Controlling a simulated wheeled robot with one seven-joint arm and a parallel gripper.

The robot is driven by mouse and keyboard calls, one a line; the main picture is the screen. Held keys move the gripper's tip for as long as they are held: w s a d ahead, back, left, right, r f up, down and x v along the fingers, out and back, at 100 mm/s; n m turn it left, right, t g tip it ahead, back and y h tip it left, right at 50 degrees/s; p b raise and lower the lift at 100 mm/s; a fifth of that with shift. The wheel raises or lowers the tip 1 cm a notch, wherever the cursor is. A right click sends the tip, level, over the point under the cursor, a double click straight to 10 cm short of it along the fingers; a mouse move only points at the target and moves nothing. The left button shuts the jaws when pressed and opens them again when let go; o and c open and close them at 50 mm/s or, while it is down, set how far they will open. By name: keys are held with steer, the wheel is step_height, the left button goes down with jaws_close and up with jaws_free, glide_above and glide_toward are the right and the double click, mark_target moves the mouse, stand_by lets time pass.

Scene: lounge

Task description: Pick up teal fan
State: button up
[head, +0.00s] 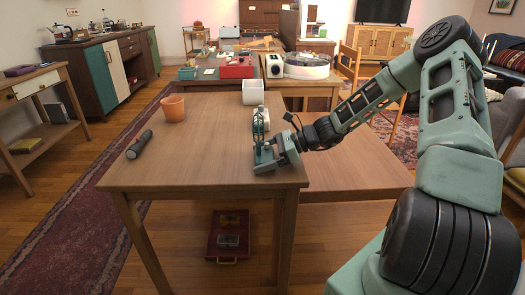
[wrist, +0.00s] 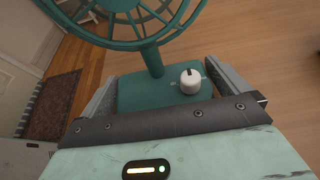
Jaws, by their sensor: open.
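The teal fan (head: 264,157) stands upright near the front right edge of the wooden table (head: 190,178) in the head view. In the wrist view, the fan (wrist: 151,60) shows its post, part of its round cage and a base with a white knob (wrist: 191,80). My gripper (head: 276,158) is low at the table top, by the fan's base. In the wrist view my gripper (wrist: 166,88) is open, with one finger on each side of the base. I cannot tell whether the fingers touch it.
A terracotta pot (head: 173,108), a dark flashlight (head: 139,144) and a white container (head: 253,92) stand or lie on the same table. A pale rounded object (head: 260,114) is just behind the fan. The table's middle is clear. A red case (head: 228,236) is underneath.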

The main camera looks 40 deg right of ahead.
steer(key=c, duration=1)
